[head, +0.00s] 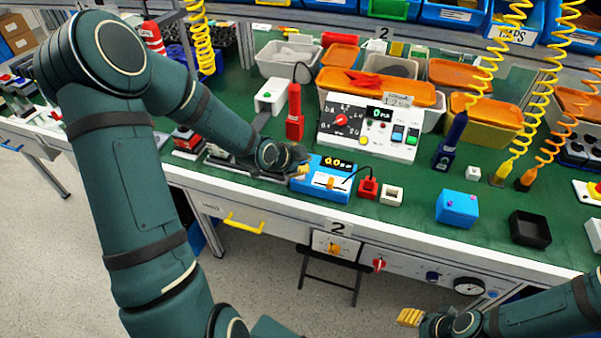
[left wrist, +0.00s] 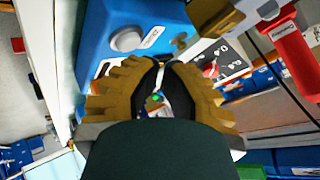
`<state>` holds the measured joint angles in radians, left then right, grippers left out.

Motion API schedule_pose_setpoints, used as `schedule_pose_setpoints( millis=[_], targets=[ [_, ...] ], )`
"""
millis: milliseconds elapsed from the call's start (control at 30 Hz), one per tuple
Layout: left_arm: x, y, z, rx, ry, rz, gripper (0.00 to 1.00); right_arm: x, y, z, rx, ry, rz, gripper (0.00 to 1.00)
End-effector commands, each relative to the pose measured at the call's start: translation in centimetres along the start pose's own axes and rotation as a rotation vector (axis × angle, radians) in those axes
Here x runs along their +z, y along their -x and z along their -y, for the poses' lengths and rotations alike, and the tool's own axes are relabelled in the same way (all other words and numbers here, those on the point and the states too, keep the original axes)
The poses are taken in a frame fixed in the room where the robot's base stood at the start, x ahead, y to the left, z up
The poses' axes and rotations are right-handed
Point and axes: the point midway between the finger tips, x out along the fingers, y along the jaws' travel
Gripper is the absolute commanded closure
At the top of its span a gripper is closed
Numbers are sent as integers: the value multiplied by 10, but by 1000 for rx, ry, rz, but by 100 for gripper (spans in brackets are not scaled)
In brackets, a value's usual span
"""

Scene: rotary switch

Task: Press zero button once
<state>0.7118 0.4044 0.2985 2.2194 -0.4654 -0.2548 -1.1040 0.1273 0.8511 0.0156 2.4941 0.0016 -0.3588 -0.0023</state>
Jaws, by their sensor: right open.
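The blue device (head: 322,189) with a dark display showing yellow digits (head: 338,165) stands near the front edge of the green bench. My left gripper (head: 303,171) is at its left end, over or beside its top; contact cannot be told. In the left wrist view, the device's blue body (left wrist: 95,42) carries a round grey button (left wrist: 126,39) with a white label too blurred to read. The left gripper's gold-padded fingers (left wrist: 161,66) come together just below that button, apart from it in the picture and holding nothing. My right gripper (head: 409,317) is open, low in front of the bench.
A red connector (head: 368,188) and a small white box (head: 391,195) stand right of the device. A white panel with a red dial (head: 341,120) stands behind. A red upright tool (head: 295,112) is close to my left arm.

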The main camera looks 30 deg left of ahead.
Motion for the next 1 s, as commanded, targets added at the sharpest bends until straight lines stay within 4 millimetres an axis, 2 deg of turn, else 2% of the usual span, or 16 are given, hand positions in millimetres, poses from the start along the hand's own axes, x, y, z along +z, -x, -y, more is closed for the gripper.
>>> schedule_pose_setpoints(
  millis=[467, 1000],
  targets=[
    [-4, 5, 3, 0, 1, 0, 100, 0, 5, 2, 0, 0, 0, 53],
    [-27, 37, 27, 0, 0, 0, 100, -4, 38, 14, 0, 0, 0, 53]
  ],
)
